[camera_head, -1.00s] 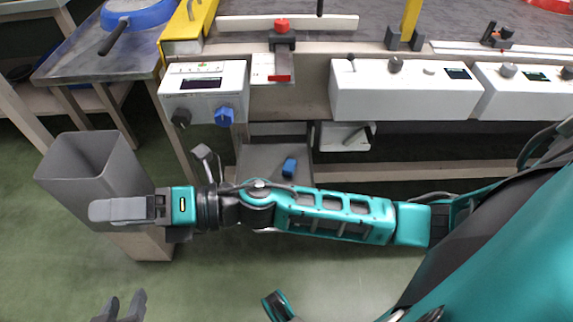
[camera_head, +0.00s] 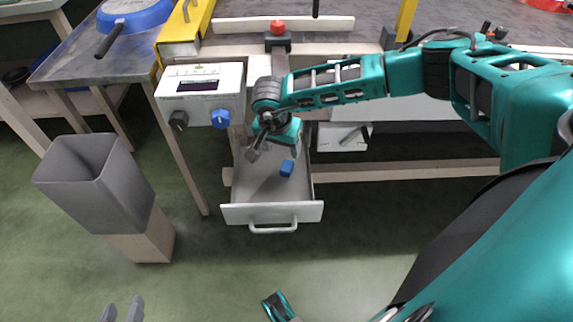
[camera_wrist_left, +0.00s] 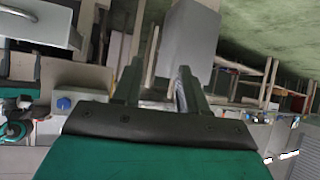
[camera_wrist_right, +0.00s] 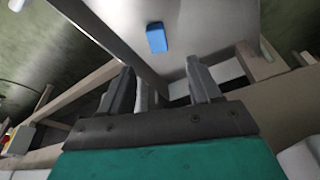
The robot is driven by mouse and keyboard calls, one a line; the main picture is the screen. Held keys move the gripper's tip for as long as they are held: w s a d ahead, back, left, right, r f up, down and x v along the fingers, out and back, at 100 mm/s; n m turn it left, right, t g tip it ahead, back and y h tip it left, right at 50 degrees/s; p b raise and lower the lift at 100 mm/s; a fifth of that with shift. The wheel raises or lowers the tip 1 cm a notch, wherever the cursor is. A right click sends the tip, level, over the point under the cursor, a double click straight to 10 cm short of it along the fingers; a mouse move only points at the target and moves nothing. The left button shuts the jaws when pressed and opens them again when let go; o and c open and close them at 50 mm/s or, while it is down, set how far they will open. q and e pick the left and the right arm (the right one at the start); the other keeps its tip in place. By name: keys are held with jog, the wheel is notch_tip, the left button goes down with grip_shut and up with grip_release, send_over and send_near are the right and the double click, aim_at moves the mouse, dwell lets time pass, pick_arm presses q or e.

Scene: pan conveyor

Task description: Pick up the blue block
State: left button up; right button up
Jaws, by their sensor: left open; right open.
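The small blue block (camera_head: 287,168) lies on the floor of an open grey drawer (camera_head: 245,214). My right gripper (camera_head: 254,153) is open and empty above the drawer, just left of the block in the head view. In the right wrist view the block (camera_wrist_right: 156,38) lies beyond the open fingers (camera_wrist_right: 160,80), apart from them, with the drawer's wall (camera_wrist_right: 112,35) to its left. My left gripper (camera_head: 122,306) shows only partly at the bottom left edge of the head view. It is open and empty, also in the left wrist view (camera_wrist_left: 158,85).
A tall grey bin (camera_head: 95,185) on a wooden stand is left of the drawer. A white control box (camera_head: 200,95) with a blue knob sits above the drawer's left side. A blue pan (camera_head: 135,14) rests on the side table. The green floor before the drawer is clear.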

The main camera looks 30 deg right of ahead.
aim_at(287, 165)
jog(key=x, duration=0.3)
jog(key=shift+a+f+b, duration=0.1)
jog(key=shift+b, duration=0.25)
jog(key=shift+f, duration=0.55)
jog(key=b+x, duration=0.2)
jog(key=x, duration=0.2)
jog(key=shift+s+d+f, duration=0.1)
jog(key=shift+d+f, duration=0.15)
jog(key=shift+f, duration=0.05)
jog(key=shift+d+f, duration=0.1)
jog(key=shift+f, duration=0.1)
pick_arm(q)
jog(key=shift+w+d+f, duration=0.3)
jog(key=shift+d+f, duration=0.2)
jog(key=shift+d, duration=0.2)
pick_arm(e)
jog(key=shift+c, duration=0.2)
jog(key=c, duration=1.1)
pick_arm(q)
jog(key=shift+a+f, duration=0.1)
jog(key=shift+a, duration=0.1)
pick_arm(e)
jog(key=shift+r, duration=0.2)
